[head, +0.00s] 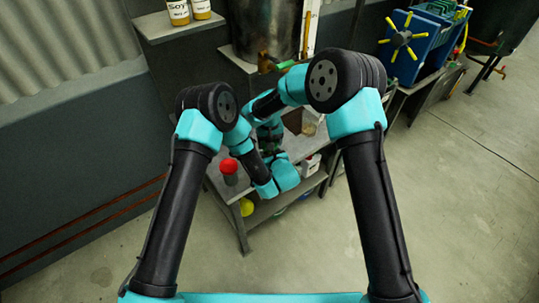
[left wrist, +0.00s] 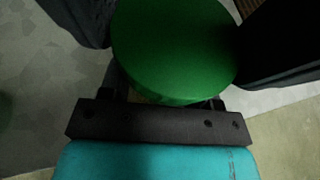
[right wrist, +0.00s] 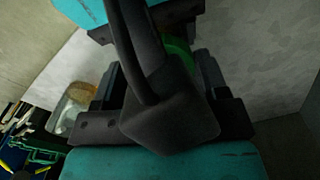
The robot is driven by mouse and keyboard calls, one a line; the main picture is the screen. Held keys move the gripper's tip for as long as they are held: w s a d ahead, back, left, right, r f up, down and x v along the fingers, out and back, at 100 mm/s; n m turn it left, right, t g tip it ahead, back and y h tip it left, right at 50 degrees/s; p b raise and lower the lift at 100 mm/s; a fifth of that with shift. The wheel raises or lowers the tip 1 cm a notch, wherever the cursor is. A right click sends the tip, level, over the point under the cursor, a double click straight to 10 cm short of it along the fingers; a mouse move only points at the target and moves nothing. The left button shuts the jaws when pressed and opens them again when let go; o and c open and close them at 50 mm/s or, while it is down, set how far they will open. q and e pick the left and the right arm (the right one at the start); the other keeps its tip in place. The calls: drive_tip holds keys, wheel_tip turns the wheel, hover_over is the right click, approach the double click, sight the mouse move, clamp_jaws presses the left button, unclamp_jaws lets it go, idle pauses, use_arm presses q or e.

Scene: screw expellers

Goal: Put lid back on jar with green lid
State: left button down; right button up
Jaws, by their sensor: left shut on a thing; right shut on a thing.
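The green lid (left wrist: 175,50) fills the top middle of the left wrist view, seen from above. A thin pale edge shows under its near rim; the jar body is otherwise hidden. My left gripper (head: 273,156) has its fingers below the lid, shut on what appears to be the jar. In the right wrist view only a sliver of the green lid (right wrist: 178,46) shows behind a dark gripper part. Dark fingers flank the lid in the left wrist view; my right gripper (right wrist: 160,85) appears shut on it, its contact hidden. The two grippers are close together, facing each other.
Another glass jar (head: 309,128) stands on the grey table (head: 225,191), right of the grippers. A red-topped grey object (head: 229,170) stands at the left edge. A large metal vessel (head: 267,30) stands behind. A yellow object (head: 247,207) is lower down. Open floor lies to the right.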

drive_tip(key=m, duration=0.3)
drive_tip(key=o, duration=1)
drive_tip(key=shift+r, duration=0.15)
drive_tip(key=shift+r, duration=2.15)
drive_tip(key=shift+c, duration=0.4)
